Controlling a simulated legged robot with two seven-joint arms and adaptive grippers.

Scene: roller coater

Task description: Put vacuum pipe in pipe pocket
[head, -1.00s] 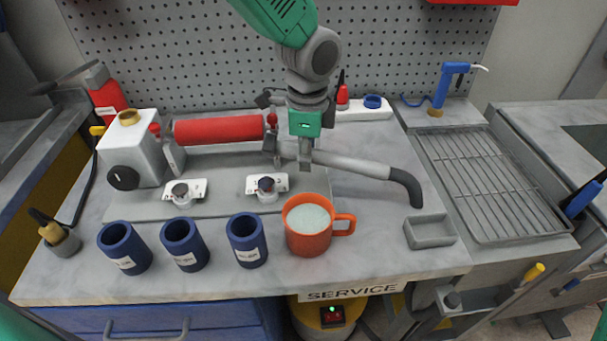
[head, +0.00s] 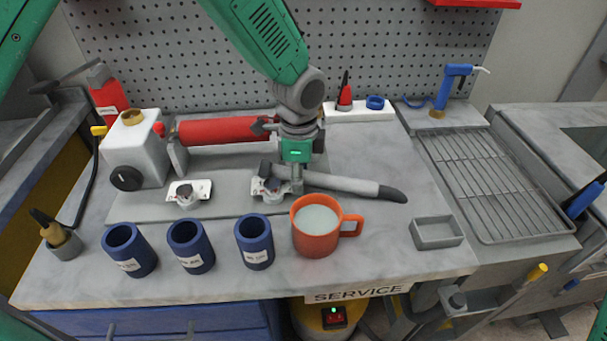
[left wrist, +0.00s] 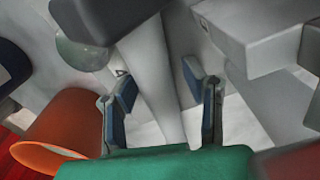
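The vacuum pipe (head: 342,184) is a grey tube with a dark bent end on its right, above the work table. My left gripper (head: 283,180) has its fingers on either side of the pipe's left part, and the pipe has moved with it. In the left wrist view the pale pipe (left wrist: 155,85) runs between the two fingers of the left gripper (left wrist: 160,100). A narrow gap shows at the right finger; contact there is unclear. I cannot clearly identify the pipe pocket; a small open grey box (head: 440,244) stands on the table's right. My right gripper is out of view.
An orange mug (head: 314,243) stands close in front of the left gripper, beside several blue cups (head: 254,254). A red roller (head: 222,131) and a white container (head: 134,158) are behind left. A wire rack (head: 490,190) lies right.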

